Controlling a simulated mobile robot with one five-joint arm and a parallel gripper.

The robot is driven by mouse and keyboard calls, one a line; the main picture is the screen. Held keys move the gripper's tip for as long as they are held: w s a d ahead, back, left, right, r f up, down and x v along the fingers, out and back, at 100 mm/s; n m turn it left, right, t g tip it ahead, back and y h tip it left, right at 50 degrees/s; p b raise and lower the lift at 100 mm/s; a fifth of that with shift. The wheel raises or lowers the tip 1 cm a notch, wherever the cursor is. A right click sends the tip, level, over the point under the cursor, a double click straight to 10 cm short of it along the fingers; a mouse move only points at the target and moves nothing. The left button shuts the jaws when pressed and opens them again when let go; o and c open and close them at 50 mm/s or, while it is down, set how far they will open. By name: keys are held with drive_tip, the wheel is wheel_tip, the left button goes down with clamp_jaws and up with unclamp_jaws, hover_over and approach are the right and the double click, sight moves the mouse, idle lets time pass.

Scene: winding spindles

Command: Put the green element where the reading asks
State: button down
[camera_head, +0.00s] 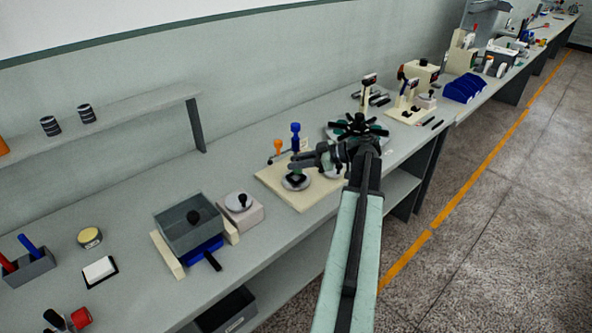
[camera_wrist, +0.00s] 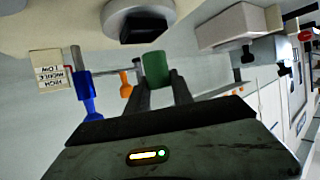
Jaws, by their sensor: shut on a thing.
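The green element (camera_wrist: 156,69) is a small cylinder between the two fingertips of my gripper (camera_wrist: 160,82) in the wrist view. My gripper is shut on it; in the head view my gripper (camera_head: 308,163) is above a cream board, and the green element is hard to make out there. A blue post (camera_wrist: 85,90) and an orange post (camera_wrist: 125,86) stand beside it; the head view shows the blue post (camera_head: 295,137) and orange post (camera_head: 277,147) at the board's back. A small card (camera_wrist: 52,76) carries lines of text, partly legible as "LOW" and "MIDDLE".
A round grey base with a dark block (camera_wrist: 140,24) is close to the gripper. The cream board (camera_head: 272,180) lies on the long grey bench. A grey box (camera_head: 188,226) and a white block with a round dial (camera_head: 240,207) stand to the left. Several fixtures stand farther right.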

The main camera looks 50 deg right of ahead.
drive_tip(key=shift+w+d, duration=0.15)
drive_tip(key=shift+w, duration=0.15)
drive_tip(key=f+b, duration=0.4)
drive_tip(key=shift+w+d, duration=0.1)
drive_tip(key=shift+w, duration=0.15)
drive_tip(key=shift+r, duration=0.2)
drive_tip(key=shift+f, duration=0.2)
drive_tip(key=c, duration=1.1)
unclamp_jaws()
drive_tip(key=shift+r, duration=0.1)
